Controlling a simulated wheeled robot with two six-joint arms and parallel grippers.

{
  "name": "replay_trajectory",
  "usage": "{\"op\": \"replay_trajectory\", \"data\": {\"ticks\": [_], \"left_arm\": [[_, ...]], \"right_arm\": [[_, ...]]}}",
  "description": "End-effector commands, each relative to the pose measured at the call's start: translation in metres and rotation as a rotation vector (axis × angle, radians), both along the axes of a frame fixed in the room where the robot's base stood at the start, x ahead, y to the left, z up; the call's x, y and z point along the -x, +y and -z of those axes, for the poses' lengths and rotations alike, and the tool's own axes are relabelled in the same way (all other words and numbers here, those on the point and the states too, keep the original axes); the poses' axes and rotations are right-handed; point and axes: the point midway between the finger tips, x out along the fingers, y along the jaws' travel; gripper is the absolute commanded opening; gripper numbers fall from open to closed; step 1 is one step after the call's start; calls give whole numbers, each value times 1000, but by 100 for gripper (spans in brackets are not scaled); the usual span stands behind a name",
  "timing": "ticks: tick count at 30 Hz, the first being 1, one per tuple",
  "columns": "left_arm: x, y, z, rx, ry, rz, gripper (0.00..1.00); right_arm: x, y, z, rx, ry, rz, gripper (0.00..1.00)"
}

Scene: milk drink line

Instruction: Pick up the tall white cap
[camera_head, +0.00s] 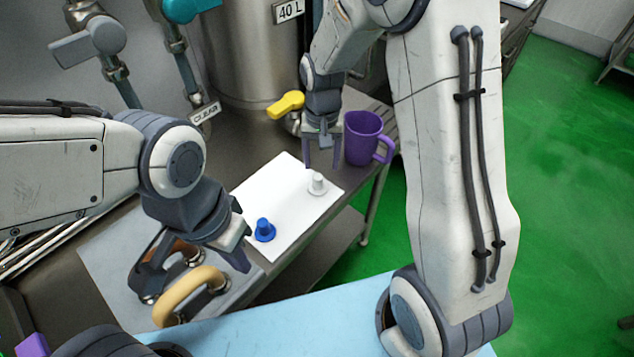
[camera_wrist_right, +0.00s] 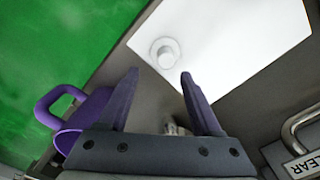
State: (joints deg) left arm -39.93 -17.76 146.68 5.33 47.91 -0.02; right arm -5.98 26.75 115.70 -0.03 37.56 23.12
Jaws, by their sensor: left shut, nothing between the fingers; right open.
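The tall white cap (camera_head: 317,184) stands upright on the white mat (camera_head: 290,188), near its right edge. In the right wrist view the cap (camera_wrist_right: 165,52) shows from above, just beyond the fingertips and between their lines. My right gripper (camera_head: 322,164) is open and empty, pointing down just above and behind the cap; its fingers also show in the right wrist view (camera_wrist_right: 159,75). A blue cap (camera_head: 264,231) stands on the mat's near left part. My left gripper (camera_head: 195,275) is shut and empty above the grey area at the table's left, apart from both caps.
A purple mug (camera_head: 364,138) stands close right of my right gripper, near the table edge. A yellow-handled valve (camera_head: 287,104) and a steel tank (camera_head: 250,55) are behind. The mat's middle is clear.

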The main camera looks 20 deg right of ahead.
Motion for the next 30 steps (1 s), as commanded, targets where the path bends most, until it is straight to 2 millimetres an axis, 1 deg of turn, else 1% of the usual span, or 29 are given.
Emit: {"op": "replay_trajectory", "data": {"ticks": [1, 5, 11, 12, 15, 18, 23, 24, 26, 27, 28, 29, 30], "left_arm": [[0, 0, 0, 0, 0, 0, 0], [0, 0, -2, 0, 0, 0, 0], [0, 0, -10, 0, 0, 0, 0], [0, 0, -9, 0, 0, 0, 0], [0, 0, -10, 0, 0, 0, 0], [0, 0, -10, 0, 0, 0, 0], [0, 0, -10, 0, 0, 0, 0], [0, 0, -10, 0, 0, 0, 0], [0, 0, -10, 0, 0, 0, 0], [0, 0, -10, 0, 0, 0, 0], [0, 0, -10, 0, 0, 0, 0], [0, 0, -10, 0, 0, 0, 0], [0, 0, -10, 0, 0, 0, 0]], "right_arm": [[1, 0, 5, 0, 3, -1, 66], [2, 2, 13, 0, 2, -2, 66], [7, 11, 41, 0, 6, -4, 66], [7, 10, 47, 1, 4, -3, 66], [6, 10, 57, 0, 2, -2, 66], [6, 10, 61, 0, 1, -2, 66], [6, 10, 61, 0, 0, -2, 66], [6, 10, 61, 0, 0, -2, 58], [6, 10, 61, 0, 0, -2, 35], [6, 10, 61, 0, 0, -2, 20], [6, 10, 61, 0, 0, -2, 9], [6, 10, 61, 0, 0, -2, 0], [6, 10, 61, 0, 0, -2, 0]]}}
